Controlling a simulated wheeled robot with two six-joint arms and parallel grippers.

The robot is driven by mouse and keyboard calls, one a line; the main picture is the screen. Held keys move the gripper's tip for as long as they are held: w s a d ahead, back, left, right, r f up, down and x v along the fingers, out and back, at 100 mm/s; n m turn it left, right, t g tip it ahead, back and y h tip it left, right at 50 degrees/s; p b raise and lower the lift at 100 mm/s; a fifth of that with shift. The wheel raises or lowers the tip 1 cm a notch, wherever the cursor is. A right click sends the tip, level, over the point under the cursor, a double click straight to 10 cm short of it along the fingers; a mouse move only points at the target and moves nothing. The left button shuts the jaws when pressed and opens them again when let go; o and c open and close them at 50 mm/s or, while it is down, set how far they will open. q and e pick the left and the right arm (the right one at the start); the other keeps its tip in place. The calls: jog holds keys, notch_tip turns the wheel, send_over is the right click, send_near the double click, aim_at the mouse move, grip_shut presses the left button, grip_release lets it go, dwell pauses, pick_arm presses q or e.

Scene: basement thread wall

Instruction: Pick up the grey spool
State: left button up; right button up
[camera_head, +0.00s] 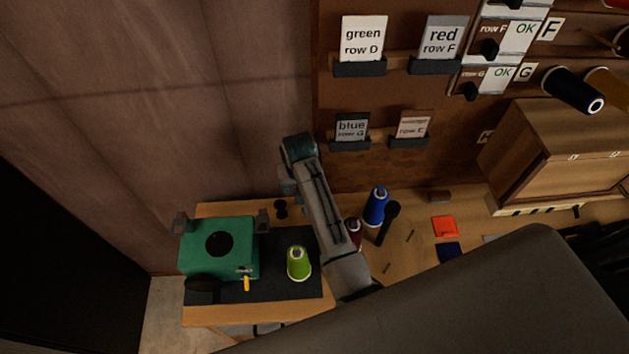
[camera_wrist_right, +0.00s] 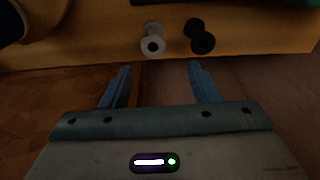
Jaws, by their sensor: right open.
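The grey spool (camera_wrist_right: 152,40) is on the wooden table in the right wrist view, its end with a dark hole facing the camera. A black spool (camera_wrist_right: 198,37) is just right of it, with a small gap. My right gripper (camera_wrist_right: 160,68) is open and empty, its two blue-grey fingers apart; the grey spool appears just beyond the fingertips, roughly between them and not touched. In the head view, the black spool (camera_head: 281,208) shows near the table's back edge; the grey spool is not clearly seen there, near my right arm. My left gripper is not in view.
A green box (camera_head: 217,248) and a green thread cone (camera_head: 298,263) are on a dark mat (camera_head: 283,289). Blue (camera_head: 376,206) and dark red (camera_head: 354,232) cones stand right of my right arm. A wooden cabinet (camera_head: 553,155) is far right. The wall holds label cards.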

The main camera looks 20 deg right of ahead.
notch_tip(320, 180, down, 6)
jog(key=shift+r, duration=0.2)
jog(key=f, duration=0.1)
jog(key=d+f, duration=0.1)
jog(key=f, duration=0.3)
jog(key=shift+w+d, duration=0.2)
jog(key=shift+w, duration=0.15)
jog(key=shift+f, duration=0.25)
jog(key=shift+a, duration=0.1)
jog(key=shift+c, duration=0.2)
jog(key=c, duration=1)
